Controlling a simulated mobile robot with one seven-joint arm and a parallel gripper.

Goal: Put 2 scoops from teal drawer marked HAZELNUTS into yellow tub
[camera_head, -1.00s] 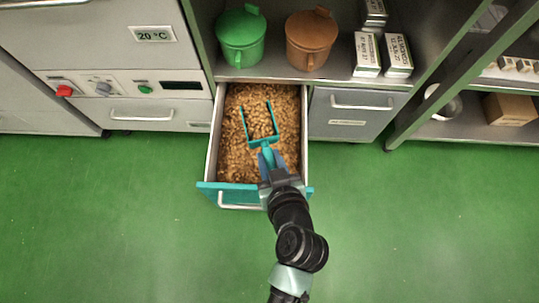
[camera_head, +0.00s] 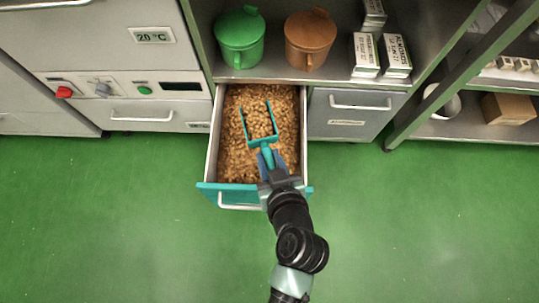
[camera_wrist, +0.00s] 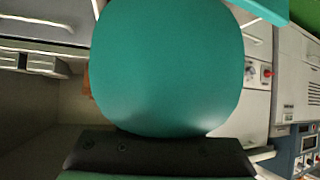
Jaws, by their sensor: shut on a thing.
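The teal-fronted drawer (camera_head: 240,189) is pulled out and full of brown nuts (camera_head: 240,165). My gripper (camera_head: 271,162) is shut on the teal scoop (camera_head: 266,146), over the near part of the drawer. The scoop's open pan points toward the back of the drawer and lies on or in the nuts; its floor shows nuts or is covered by them. In the wrist view a large teal surface of the scoop (camera_wrist: 170,65) fills the middle and blocks the nuts. I see no yellow tub in any view.
A green lidded pot (camera_head: 241,38) and a brown lidded pot (camera_head: 311,40) stand on the shelf above. White boxes (camera_head: 397,55) are beside them. A closed grey drawer (camera_head: 352,113) is to the right. The green floor (camera_head: 130,220) is clear.

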